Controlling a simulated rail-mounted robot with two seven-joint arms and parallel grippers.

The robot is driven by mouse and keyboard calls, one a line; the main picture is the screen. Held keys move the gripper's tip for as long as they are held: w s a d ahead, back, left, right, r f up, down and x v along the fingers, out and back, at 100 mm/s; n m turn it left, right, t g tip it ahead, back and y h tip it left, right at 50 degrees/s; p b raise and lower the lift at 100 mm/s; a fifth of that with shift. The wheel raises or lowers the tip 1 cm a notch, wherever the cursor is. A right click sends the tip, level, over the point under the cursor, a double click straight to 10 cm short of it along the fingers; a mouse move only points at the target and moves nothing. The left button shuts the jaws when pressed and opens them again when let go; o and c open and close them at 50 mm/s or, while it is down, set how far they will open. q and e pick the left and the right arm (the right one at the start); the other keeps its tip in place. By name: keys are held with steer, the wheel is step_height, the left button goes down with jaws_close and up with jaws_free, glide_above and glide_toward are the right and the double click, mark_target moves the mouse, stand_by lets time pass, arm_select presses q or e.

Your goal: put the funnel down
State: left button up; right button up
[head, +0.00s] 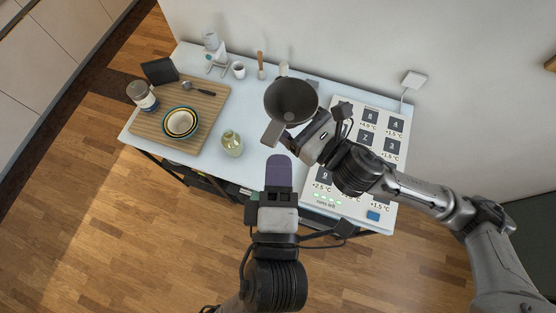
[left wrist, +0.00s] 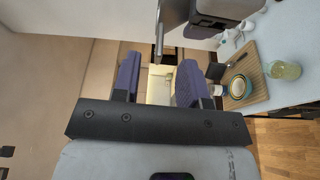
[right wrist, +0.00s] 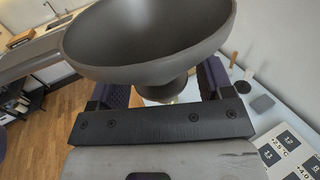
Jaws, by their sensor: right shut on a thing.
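The gripped part is mostly hidden under the bowl. My left gripper (left wrist: 158,85) is open and empty, its purple fingers apart. In the head view it is below the funnel, near the table's front edge (head: 279,168).
The white table (head: 262,172) holds a wooden board (head: 203,96) with bowls (head: 180,122) and a jar (head: 142,95) at left. A glass jar (head: 232,143) stands right of the board. A numbered panel (head: 350,190) covers the right side. Cups and small items line the back.

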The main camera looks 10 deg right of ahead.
mark_target(279, 130)
arm_select(q)
steer(key=shift+w+d, duration=0.2)
steer(key=shift+w, duration=1.05)
steer(key=shift+w+d, duration=0.15)
steer(key=shift+w, duration=1.05)
steer(key=shift+w+d, duration=0.2)
steer(key=shift+w, duration=1.05)
steer(key=shift+c, duration=0.3)
jaws_close()
arm_select(e)
steer(key=shift+s, duration=0.1)
steer(key=shift+c, duration=0.6)
steer(key=o, duration=1.3)
steer(key=shift+o, duration=0.8)
